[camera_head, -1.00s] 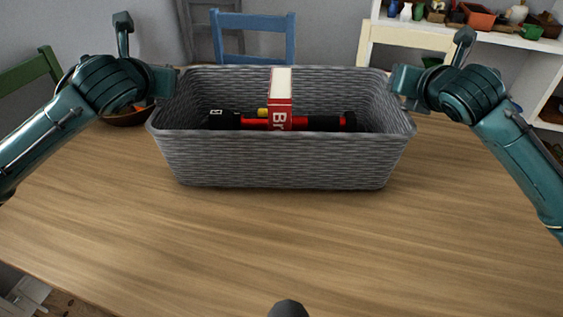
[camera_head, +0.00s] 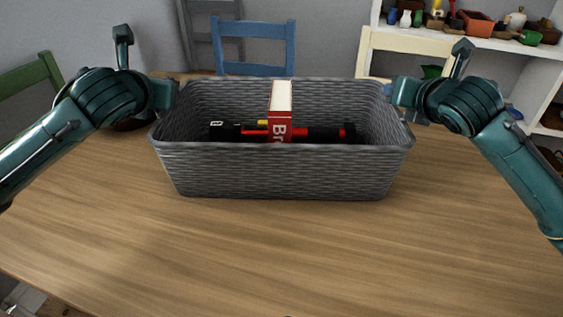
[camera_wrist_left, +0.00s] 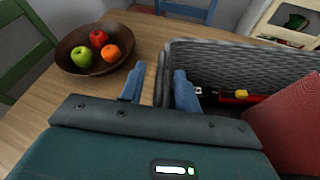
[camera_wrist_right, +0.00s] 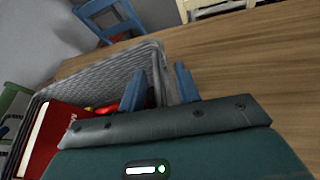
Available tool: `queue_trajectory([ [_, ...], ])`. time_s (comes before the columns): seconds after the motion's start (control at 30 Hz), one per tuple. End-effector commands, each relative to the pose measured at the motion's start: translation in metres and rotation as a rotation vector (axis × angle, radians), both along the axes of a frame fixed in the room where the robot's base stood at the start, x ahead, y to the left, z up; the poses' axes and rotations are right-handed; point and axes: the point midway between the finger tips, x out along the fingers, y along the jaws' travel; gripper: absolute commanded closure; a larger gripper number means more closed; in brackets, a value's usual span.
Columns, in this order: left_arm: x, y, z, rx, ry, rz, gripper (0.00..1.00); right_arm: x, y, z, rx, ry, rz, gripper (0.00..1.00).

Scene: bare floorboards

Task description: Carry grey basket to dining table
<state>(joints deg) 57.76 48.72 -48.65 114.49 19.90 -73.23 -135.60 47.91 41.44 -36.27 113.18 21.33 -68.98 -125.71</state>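The grey woven basket (camera_head: 280,172) appears to sit upright on the wooden dining table (camera_head: 282,250). Inside it are an upright red and white box (camera_head: 281,108) and a black and red flashlight-like object (camera_head: 320,133). My left gripper (camera_head: 168,94) is at the basket's left end; in the left wrist view its blue fingers (camera_wrist_left: 158,86) stand apart on either side of the wall, with a gap showing. My right gripper (camera_head: 398,92) is at the right end; in the right wrist view its fingers (camera_wrist_right: 159,86) also straddle the wall, apart.
A dark bowl (camera_wrist_left: 68,58) with apples and an orange stands left of the basket. A blue chair (camera_head: 253,45) and a cream chair (camera_head: 405,42) are behind the table, a green chair (camera_head: 30,85) at left. A white shelf (camera_head: 480,42) holds pots. The table's front is clear.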

Motion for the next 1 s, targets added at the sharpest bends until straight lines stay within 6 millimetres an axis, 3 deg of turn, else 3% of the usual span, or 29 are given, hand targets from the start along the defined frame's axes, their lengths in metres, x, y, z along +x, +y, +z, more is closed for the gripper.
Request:
queue_trajectory([
  [0.5,-0.09,-0.007,0.038,0.001,-0.003,0.0,0.68,0.0,0.0,0.0,0.0,0.0,0.001,0.68],
  [0.77,-0.106,-0.008,0.043,-0.001,0.0,0.001,0.68,-0.006,0.0,0.003,0.0,-0.002,0.002,0.68],
  [1.0,-0.105,-0.007,0.043,-0.001,0.0,0.001,0.68,-0.047,-0.004,0.02,-0.005,-0.002,0.001,0.68],
])
